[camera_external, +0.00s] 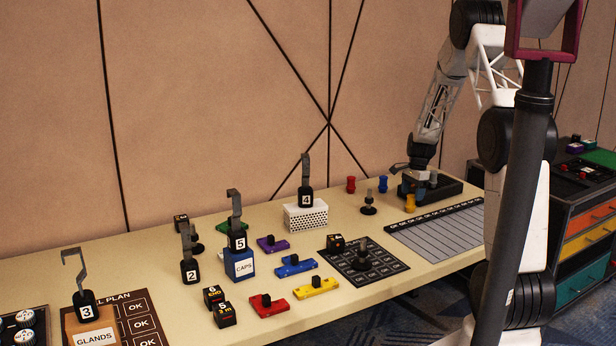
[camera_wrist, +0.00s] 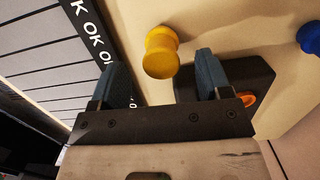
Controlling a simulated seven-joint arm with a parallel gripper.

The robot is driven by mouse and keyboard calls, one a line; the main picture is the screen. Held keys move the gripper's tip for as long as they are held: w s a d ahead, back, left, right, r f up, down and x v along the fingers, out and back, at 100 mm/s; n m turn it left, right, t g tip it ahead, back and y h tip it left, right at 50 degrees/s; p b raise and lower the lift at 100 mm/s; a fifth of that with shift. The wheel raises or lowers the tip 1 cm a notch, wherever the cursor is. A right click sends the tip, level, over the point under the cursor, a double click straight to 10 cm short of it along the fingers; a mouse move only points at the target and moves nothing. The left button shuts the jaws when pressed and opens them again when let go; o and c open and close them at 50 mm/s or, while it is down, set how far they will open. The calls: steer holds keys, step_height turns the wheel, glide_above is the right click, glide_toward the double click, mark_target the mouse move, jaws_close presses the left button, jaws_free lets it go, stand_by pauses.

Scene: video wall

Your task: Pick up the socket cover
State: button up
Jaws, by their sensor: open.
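No thing is clearly marked as the socket cover; the small waisted spool-shaped pieces may be such covers, but I cannot tell. A yellow one (camera_external: 410,203) stands on the table below my gripper (camera_external: 416,187). In the wrist view the yellow piece (camera_wrist: 162,55) shows between and just beyond my two dark fingertips (camera_wrist: 161,70), which are apart with nothing clamped. Whether they touch it I cannot tell. A blue piece (camera_external: 383,184) stands to the left, also at the right edge of the wrist view (camera_wrist: 312,38). A red piece (camera_external: 351,185) stands farther left.
A black block (camera_external: 452,188) lies close beside my gripper; the wrist view shows a dark block with an orange ring (camera_wrist: 246,98) by the right finger. A grey OK board (camera_external: 435,232) lies in front. A dark post (camera_external: 369,208) and white perforated box (camera_external: 305,219) stand left.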

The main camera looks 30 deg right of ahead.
mark_target(412, 196)
steer(key=shift+a+f, duration=0.2)
steer(key=shift+f, duration=1.75)
steer(key=shift+c, duration=0.5)
steer(key=c, duration=0.9)
